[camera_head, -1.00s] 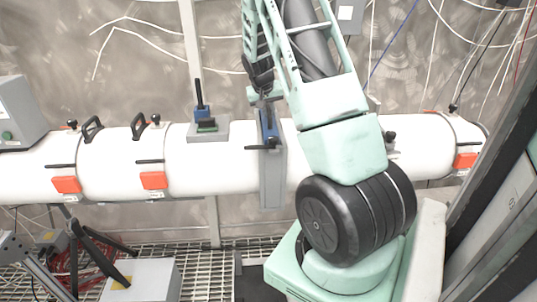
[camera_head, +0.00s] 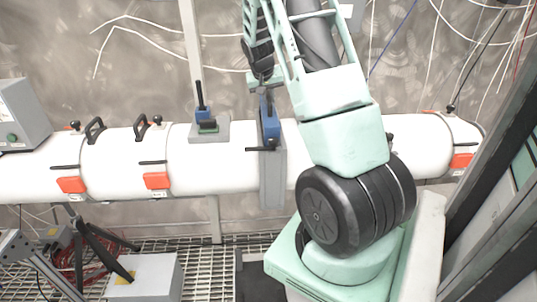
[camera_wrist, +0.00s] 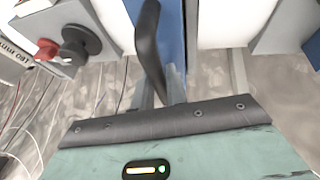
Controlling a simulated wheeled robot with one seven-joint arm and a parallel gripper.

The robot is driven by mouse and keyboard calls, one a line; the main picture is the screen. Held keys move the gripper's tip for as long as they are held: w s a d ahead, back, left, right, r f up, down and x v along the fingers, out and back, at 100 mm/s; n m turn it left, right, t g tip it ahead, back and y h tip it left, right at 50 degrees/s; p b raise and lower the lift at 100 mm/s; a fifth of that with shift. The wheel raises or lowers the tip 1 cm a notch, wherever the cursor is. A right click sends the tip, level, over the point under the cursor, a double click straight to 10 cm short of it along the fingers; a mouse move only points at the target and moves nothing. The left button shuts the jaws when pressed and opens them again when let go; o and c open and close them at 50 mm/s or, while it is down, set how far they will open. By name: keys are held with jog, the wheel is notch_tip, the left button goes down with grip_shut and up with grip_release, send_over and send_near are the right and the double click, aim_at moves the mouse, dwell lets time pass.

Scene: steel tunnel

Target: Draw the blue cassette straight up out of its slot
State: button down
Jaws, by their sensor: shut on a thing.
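The blue cassette (camera_head: 269,122) stands upright at the top of the flat grey slot housing (camera_head: 273,180) on the white pipe. Part of its blue body shows above the housing; its lower end is hidden. My gripper (camera_head: 266,88) is above the cassette, shut on its top end. The fingers are small and dark in the head view. In the wrist view the blue cassette face (camera_wrist: 174,28) lies in front of my wrist, with a dark curved piece across its left side.
The white pipe (camera_head: 110,165) runs across the view. Left of the housing, a grey mount (camera_head: 207,133) carries another blue block with a black lever (camera_head: 199,92). Black handles and orange latches line the pipe. A dark post stands at right.

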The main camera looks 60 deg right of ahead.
jog(key=shift+r, duration=0.15)
jog(key=shift+r+p, duration=2.2)
jog(key=shift+r, duration=1.3)
notch_tip(320, 180, up, 7)
jog(key=p, duration=0.4)
notch_tip(320, 180, up, 7)
jog(key=p, duration=0.1)
